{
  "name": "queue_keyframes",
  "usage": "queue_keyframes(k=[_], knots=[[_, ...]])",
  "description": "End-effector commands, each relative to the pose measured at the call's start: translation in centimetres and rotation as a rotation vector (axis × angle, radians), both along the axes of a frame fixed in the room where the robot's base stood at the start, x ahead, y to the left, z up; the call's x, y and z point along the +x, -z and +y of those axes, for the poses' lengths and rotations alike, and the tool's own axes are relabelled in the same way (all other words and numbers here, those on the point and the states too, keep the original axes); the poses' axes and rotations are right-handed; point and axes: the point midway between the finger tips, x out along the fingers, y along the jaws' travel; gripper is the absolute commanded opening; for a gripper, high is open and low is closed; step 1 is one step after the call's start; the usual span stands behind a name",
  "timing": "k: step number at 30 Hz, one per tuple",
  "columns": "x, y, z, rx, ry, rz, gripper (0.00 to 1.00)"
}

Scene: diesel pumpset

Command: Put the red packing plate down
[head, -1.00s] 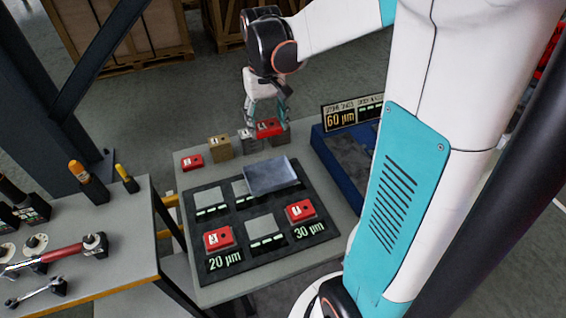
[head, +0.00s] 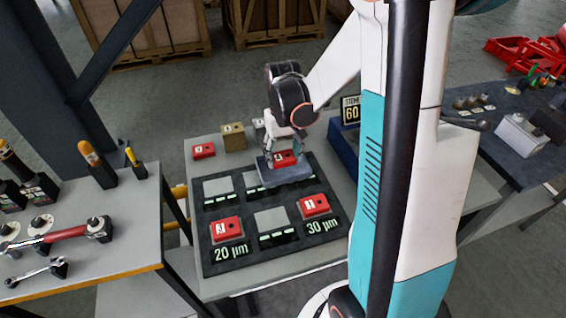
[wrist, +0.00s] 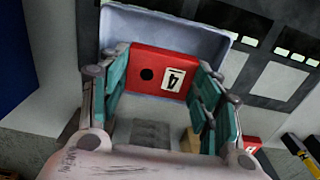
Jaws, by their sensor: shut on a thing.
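My gripper (head: 284,148) is shut on a red packing plate (head: 287,158) marked with what looks like a 4. In the wrist view the red plate (wrist: 147,72) sits between the two teal fingers, with a dark round hole beside its white label. The tray's rim (wrist: 165,14) shows around the plate in the wrist view. I cannot tell whether the plate touches the tray.
Other red plates sit at the 20 µm spot (head: 227,231), the 30 µm spot (head: 315,205) and the table's back left (head: 203,151). A tan block (head: 234,138) and a grey block (head: 259,129) stand behind the board. A blue bin (head: 344,150) is right.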

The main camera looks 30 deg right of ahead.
Motion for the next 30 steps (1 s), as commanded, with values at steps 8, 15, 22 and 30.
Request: queue_keyframes(k=[8, 15, 22, 30], knots=[[0.0, 3.3, 0.0, 0.000, 0.000, 0.000, 0.20], [0.0, 3.2, 0.0, 0.000, 0.000, 0.000, 0.20], [0.0, 3.5, 0.0, 0.000, 0.000, 0.000, 0.78], [0.0, 3.5, 0.0, 0.000, 0.000, 0.000, 0.78]])
